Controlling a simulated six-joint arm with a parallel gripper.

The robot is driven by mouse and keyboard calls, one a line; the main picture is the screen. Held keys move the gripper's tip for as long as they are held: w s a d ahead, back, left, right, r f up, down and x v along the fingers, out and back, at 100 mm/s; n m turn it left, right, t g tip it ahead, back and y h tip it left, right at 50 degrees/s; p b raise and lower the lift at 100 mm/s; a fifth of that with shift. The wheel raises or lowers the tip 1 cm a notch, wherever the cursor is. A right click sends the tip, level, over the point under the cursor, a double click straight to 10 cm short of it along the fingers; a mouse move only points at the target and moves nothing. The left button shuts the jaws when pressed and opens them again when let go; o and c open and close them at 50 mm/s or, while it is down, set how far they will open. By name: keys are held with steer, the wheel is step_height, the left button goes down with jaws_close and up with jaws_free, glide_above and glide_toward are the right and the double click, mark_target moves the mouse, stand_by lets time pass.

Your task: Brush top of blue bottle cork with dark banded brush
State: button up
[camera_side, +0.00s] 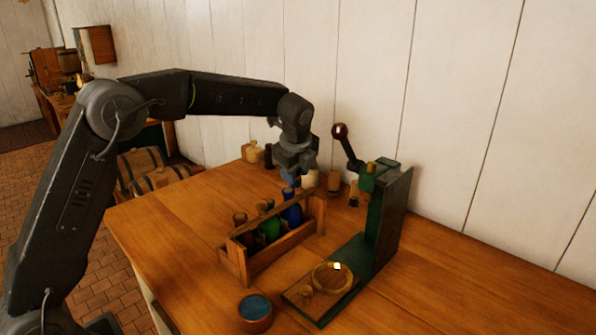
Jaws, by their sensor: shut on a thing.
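The blue bottle (292,213) stands at the right end of a wooden carrier (270,262) on the table. My gripper (290,178) is above that end of the carrier, pointing down, just over the blue bottle's top. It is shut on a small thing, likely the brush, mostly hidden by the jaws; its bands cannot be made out. The blue bottle's cork is small and close under the gripper, and I cannot tell whether anything touches it. A green bottle (270,228) and a brown bottle (240,220) stand in the same carrier.
A green lever press (385,210) with a dark ball handle stands to the right, a round dish (333,278) on its base. A bowl of blue stuff (255,308) is in front. Small jars (334,181) line the wall. The table's right is clear.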

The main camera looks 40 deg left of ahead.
steer(key=shift+w+f, duration=0.2)
steer(key=shift+w, duration=0.8)
step_height(320, 180, up, 8)
steer(key=shift+s+r, duration=0.1)
stand_by(0.9)
